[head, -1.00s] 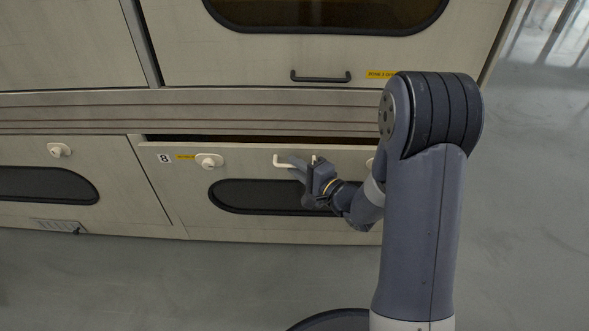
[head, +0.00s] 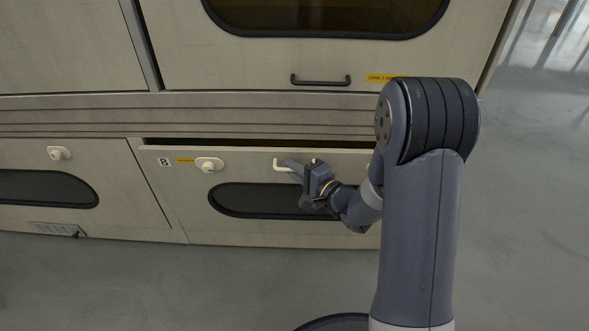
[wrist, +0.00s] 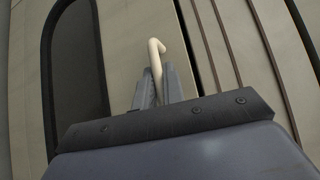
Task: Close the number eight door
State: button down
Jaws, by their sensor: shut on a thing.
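The number eight door (head: 190,205) is the lower middle panel in the head view, with a dark oblong window and an "8" label (head: 164,161) at its upper left. A dark gap shows along its top edge, so it stands slightly open. Its white handle (head: 281,165) is near the top edge. My gripper (head: 296,168) is shut on the handle. The wrist view shows the handle (wrist: 156,56) rising from between the two fingers (wrist: 159,88). The right part of the door is hidden behind my arm.
A white latch knob (head: 209,164) sits on the door left of the handle. A lower door (head: 120,205) stands to the left with its own knob (head: 59,153). An upper door with a black handle (head: 320,79) is above. The grey floor in front is clear.

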jog(key=w+p, duration=0.2)
jog(key=p, duration=0.1)
jog(key=shift+w+r, duration=0.3)
jog(key=shift+r, duration=0.1)
jog(key=shift+w+d+f+m+g+p, duration=0.1)
jog(key=shift+w+m+g+p, duration=0.25)
jog(key=shift+w+p, duration=0.45)
jog(key=c, duration=1.8)
grip_release()
jog(key=p, duration=0.3)
send_near(299, 158)
jog(key=shift+a+f, duration=0.2)
jog(key=shift+a, duration=0.1)
